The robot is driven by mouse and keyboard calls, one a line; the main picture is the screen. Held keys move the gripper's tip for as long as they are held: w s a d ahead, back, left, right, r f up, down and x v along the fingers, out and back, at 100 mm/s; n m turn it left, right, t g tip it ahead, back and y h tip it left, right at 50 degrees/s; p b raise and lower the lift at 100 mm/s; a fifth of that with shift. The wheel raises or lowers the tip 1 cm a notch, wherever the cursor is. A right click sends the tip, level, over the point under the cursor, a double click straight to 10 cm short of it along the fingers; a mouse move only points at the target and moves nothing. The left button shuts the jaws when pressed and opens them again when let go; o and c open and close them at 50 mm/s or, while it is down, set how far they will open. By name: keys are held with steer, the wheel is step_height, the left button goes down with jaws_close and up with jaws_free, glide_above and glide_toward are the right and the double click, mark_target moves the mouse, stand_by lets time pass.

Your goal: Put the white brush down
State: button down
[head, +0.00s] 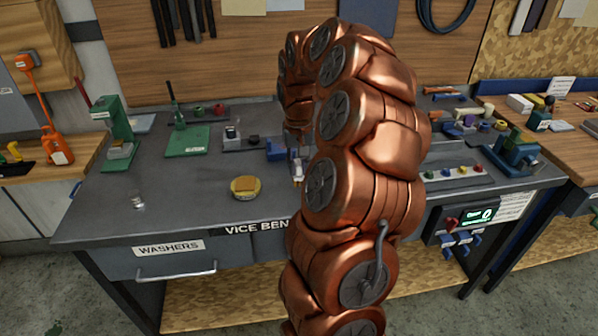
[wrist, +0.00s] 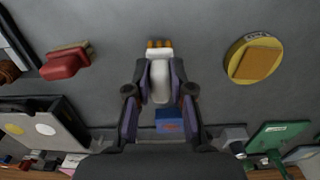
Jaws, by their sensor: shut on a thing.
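The white brush (wrist: 160,88) has a pale handle and a short row of orange bristles at its far end. In the wrist view my gripper (wrist: 159,70) is shut on its handle, one finger on each side. The bristles point away from my palm, over the grey bench top (wrist: 215,95). I cannot tell whether they touch it. In the head view my copper arm hides most of the gripper, and only a small part of the brush (head: 297,172) shows at the arm's left edge.
A round yellow tin with a sponge (head: 245,187) sits left of the gripper in the head view. The wrist view shows a red brush (wrist: 64,65) at left and a blue block (wrist: 169,121) behind the brush. The bench's front left is mostly clear.

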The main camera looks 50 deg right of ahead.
mark_target(299, 175)
steer(key=shift+f+p, duration=0.4)
steer(key=shift+f, duration=1.05)
steer(key=shift+f, duration=0.15)
steer(key=c, duration=1)
jaws_free()
step_height(299, 175, up, 12)
steer(key=b, duration=0.2)
steer(key=shift+f+b, duration=0.25)
steer(key=shift+b, duration=0.1)
steer(key=shift+r, duration=0.4)
